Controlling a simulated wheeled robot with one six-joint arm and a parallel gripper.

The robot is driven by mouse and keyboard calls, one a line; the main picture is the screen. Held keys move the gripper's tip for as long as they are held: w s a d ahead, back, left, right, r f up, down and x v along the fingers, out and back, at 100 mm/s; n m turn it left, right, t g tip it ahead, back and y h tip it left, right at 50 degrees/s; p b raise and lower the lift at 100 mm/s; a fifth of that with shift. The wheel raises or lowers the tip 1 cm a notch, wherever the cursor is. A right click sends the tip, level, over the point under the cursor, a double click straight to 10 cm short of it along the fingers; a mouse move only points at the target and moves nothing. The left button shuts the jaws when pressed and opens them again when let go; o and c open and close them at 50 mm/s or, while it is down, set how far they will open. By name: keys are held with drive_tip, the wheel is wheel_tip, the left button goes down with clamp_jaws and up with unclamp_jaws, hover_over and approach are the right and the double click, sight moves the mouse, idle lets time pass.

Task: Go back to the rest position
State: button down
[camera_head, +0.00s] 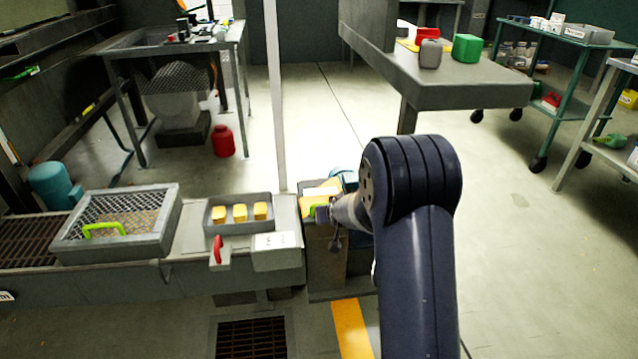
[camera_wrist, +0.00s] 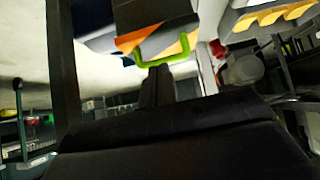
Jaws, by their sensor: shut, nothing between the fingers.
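My arm rises from the bottom right in the head view and bends over toward the left. My gripper (camera_wrist: 158,84) shows at the centre of the wrist view, with its fingers together and nothing between them. Just past the fingertips is a green handle (camera_wrist: 165,45) on an orange and grey part. I cannot tell whether the fingertips touch the handle.
Left of the box stand a tray (camera_head: 240,229) with yellow blocks, a red lever (camera_head: 217,250) and a mesh-covered frame (camera_head: 117,225) with a green handle. A thin white post (camera_head: 275,100) rises behind. A grey table (camera_head: 470,93) stands at back right.

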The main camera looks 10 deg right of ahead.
drive_tip(key=shift+w+r, duration=0.1)
drive_tip(key=w, duration=0.6)
drive_tip(key=w+b, duration=0.1)
drive_tip(key=w, duration=0.2)
drive_tip(key=shift+w+f, duration=0.3)
drive_tip(key=shift+f, duration=0.1)
drive_tip(key=shift+s+f, duration=0.25)
drive_tip(key=shift+f, duration=0.4)
drive_tip(key=shift+s, duration=0.1)
